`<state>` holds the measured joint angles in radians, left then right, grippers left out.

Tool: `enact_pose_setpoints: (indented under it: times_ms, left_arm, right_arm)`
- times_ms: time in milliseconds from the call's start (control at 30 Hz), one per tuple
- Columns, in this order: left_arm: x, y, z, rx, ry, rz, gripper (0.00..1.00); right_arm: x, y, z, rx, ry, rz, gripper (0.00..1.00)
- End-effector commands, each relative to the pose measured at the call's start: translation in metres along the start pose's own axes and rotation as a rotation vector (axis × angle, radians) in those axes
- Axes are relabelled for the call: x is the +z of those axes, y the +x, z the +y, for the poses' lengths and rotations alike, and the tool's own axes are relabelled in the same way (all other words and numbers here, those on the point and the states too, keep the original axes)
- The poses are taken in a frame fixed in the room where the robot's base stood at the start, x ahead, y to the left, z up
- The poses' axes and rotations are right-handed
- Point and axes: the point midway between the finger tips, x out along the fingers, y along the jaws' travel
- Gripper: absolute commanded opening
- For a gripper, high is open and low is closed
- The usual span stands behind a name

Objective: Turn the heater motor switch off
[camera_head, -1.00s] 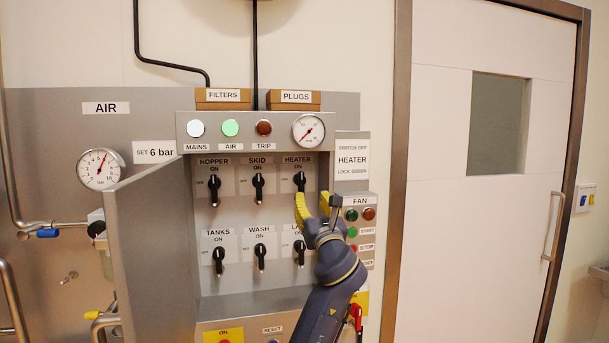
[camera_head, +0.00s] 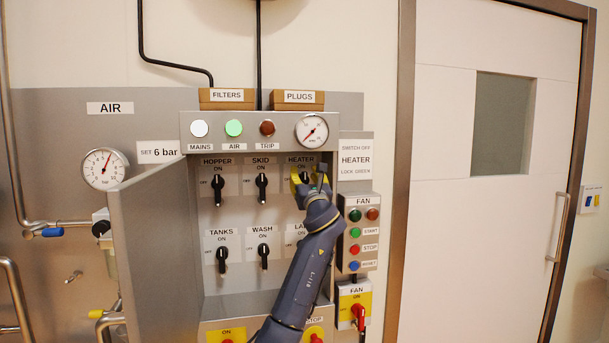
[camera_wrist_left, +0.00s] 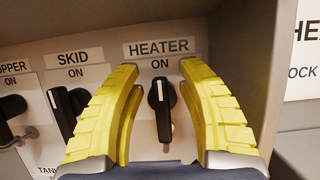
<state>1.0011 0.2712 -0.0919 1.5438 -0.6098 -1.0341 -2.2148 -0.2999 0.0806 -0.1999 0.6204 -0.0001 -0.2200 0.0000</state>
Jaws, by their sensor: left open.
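The heater switch (camera_wrist_left: 162,105) is a black rotary knob under a HEATER label, its white line pointing up at ON in the left wrist view. In the head view the heater switch (camera_head: 305,177) is mostly hidden behind my gripper. My left gripper (camera_head: 311,182) is at the panel in front of it. In the left wrist view its yellow ribbed fingers (camera_wrist_left: 160,82) are open, one on each side of the knob, with gaps that seem clear of it. Whether a finger touches the knob cannot be told. My right gripper is not in view.
The skid switch (camera_head: 261,186) and hopper switch (camera_head: 218,188) are to the left. The cabinet's right wall (camera_wrist_left: 246,75) is close beside the right finger. The open cabinet door (camera_head: 152,250) stands at left. The fan box (camera_head: 358,232) is to the right.

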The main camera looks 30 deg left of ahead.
Motion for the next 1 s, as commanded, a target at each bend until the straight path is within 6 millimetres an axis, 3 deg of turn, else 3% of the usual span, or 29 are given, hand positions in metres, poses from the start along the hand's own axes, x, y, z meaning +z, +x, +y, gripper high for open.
enact_pose_setpoints:
  times_ms: [400,733,1000]
  left_arm:
    - [0.0006,0.0035,0.0004,0.0,-0.001,-0.001,0.4]
    - [0.0004,0.0033,0.0003,0.0,0.0,-0.001,0.01]
    - [-0.0004,0.0032,0.0002,0.001,-0.001,0.001,0.0]
  right_arm:
    - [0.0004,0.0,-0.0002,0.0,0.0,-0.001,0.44]
    - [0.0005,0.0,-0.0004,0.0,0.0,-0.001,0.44]
    - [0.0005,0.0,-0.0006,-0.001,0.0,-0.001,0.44]
